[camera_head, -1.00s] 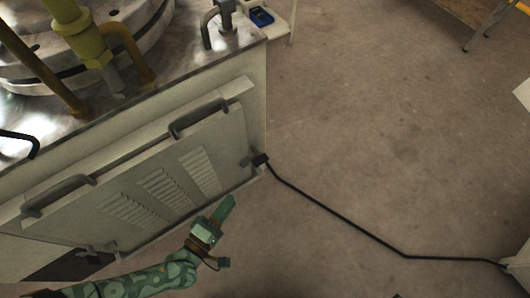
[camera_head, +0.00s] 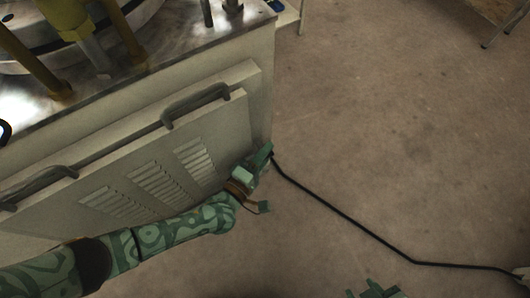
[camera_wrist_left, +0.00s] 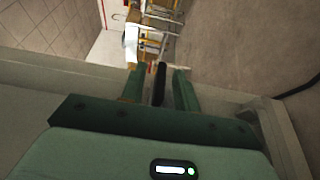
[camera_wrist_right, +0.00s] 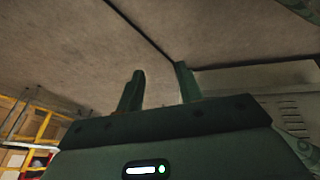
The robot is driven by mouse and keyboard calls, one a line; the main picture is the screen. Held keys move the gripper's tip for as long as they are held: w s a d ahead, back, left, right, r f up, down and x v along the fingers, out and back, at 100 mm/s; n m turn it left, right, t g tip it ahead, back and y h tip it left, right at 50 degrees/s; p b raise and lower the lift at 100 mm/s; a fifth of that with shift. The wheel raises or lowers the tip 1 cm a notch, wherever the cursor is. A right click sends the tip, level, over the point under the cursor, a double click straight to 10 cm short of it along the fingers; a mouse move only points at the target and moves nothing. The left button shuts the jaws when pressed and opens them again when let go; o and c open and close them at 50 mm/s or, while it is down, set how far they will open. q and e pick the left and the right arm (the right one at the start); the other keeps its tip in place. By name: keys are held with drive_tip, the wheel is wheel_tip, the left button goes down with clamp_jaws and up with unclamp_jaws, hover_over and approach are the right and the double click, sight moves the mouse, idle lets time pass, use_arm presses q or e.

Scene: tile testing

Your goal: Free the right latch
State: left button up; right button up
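The pale panel (camera_head: 150,165) on the machine's side has two grey handles and slatted vents. My left gripper (camera_head: 264,156) is at the panel's lower right corner and covers the right latch in the head view. In the left wrist view, a dark upright piece (camera_wrist_left: 158,84), which looks like the latch, stands between the two green fingers. The fingers are apart, with a gap visible on each side of it. My right gripper (camera_head: 374,290) shows at the bottom edge of the head view. In the right wrist view it is open and empty (camera_wrist_right: 158,88).
The machine (camera_head: 120,75) has a metal top with yellow pipework. A black cable (camera_head: 345,217) runs over the floor from near the panel's lower right corner to the right. The floor (camera_head: 400,120) right of the machine is largely clear.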

use_arm(q)
drive_tip(key=shift+c, duration=0.3)
clamp_jaws()
use_arm(e)
drive_tip(key=shift+r, duration=0.15)
